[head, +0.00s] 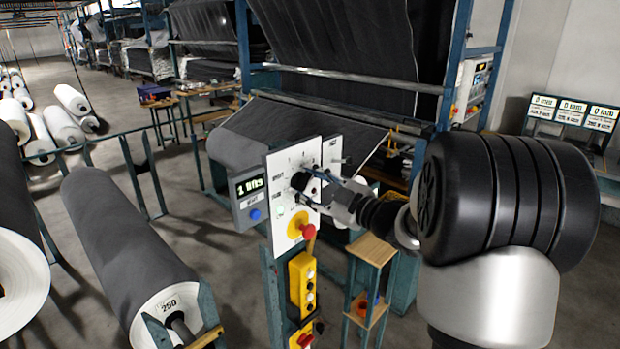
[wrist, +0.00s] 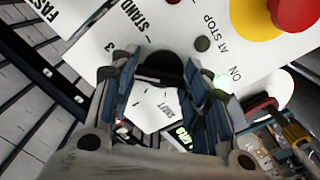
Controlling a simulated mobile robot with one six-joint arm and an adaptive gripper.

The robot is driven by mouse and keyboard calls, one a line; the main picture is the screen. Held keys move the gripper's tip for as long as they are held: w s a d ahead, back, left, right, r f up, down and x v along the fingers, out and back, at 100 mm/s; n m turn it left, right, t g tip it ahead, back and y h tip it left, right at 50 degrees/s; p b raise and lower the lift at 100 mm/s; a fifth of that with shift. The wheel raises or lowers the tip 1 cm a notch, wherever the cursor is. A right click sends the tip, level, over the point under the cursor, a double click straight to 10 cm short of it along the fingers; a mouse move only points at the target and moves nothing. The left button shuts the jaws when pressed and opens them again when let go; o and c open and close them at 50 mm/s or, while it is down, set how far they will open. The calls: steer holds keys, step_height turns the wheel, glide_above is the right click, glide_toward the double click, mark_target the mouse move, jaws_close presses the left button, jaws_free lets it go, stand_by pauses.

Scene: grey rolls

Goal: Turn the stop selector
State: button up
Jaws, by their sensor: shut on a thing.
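The stop selector, a black round knob (head: 299,181), sits on a white control plate (head: 296,156) facing me. In the wrist view the knob (wrist: 160,66) lies between the two fingertips, with printed marks around it, including "STAND" and "3". My gripper (head: 314,181) reaches in from the right and is shut on the knob; in the wrist view its fingers (wrist: 162,82) stand on either side of it. The fingers partly hide the knob and the marks, so I cannot tell its pointing direction.
A red mushroom button (head: 308,232) on yellow is below the knob. A yellow button box (head: 302,284) hangs lower.

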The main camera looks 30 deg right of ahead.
steer(key=shift+m+p, duration=0.6)
steer(key=shift+m, duration=0.4)
steer(key=o, duration=1.1)
steer(key=shift+c, duration=0.2)
steer(key=v, duration=1.2)
